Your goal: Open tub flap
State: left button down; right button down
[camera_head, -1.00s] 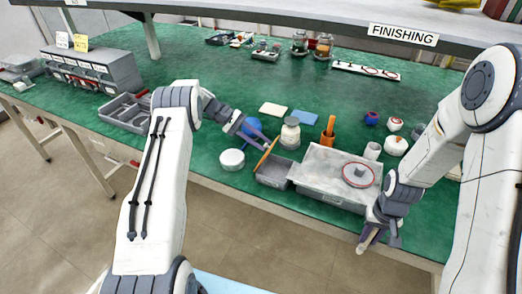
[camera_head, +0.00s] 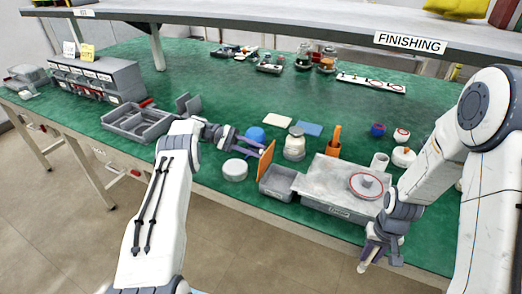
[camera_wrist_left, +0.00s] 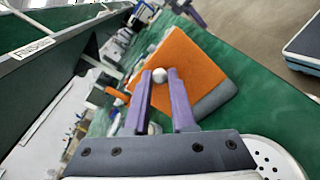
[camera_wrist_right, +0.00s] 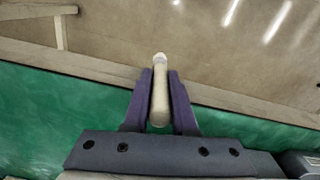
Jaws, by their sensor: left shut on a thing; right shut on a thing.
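The grey tub (camera_head: 280,180) stands near the front edge of the bench. Its orange flap (camera_head: 266,161) stands raised and steeply tilted at the tub's left side. In the left wrist view the flap (camera_wrist_left: 200,65) fills the space past the fingertips. My left gripper (camera_head: 261,147) is at the flap's upper part, shut on a small pale knob (camera_wrist_left: 158,75) that appears to be on the flap. My right gripper (camera_head: 368,254) is low in front of the bench edge, shut on a pale, rounded stick-like thing (camera_wrist_right: 160,98).
A large grey box (camera_head: 325,182) with a red-rimmed round piece (camera_head: 367,185) adjoins the tub's right. A white round lid (camera_head: 235,170), a blue ball (camera_head: 254,134) and a cream jar (camera_head: 294,145) stand close by. A grey tray (camera_head: 135,122) lies left.

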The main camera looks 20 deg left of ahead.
pick_arm(q)
jog(key=shift+f, duration=0.1)
jog(key=c, duration=0.7)
grip_release()
jog(key=shift+c, duration=0.2)
pick_arm(e)
jog(key=shift+r, duration=0.15)
notch_tip(320, 180, up, 3)
jog(key=p, duration=0.3)
jog(key=shift+f, duration=0.2)
pick_arm(q)
jog(key=s+d+r+b, duration=0.1)
jog(key=s+d+r, duration=0.2)
jog(key=d+r, duration=0.8)
jog(key=shift+s, duration=0.25)
pick_arm(e)
jog(key=shift+f, duration=0.65)
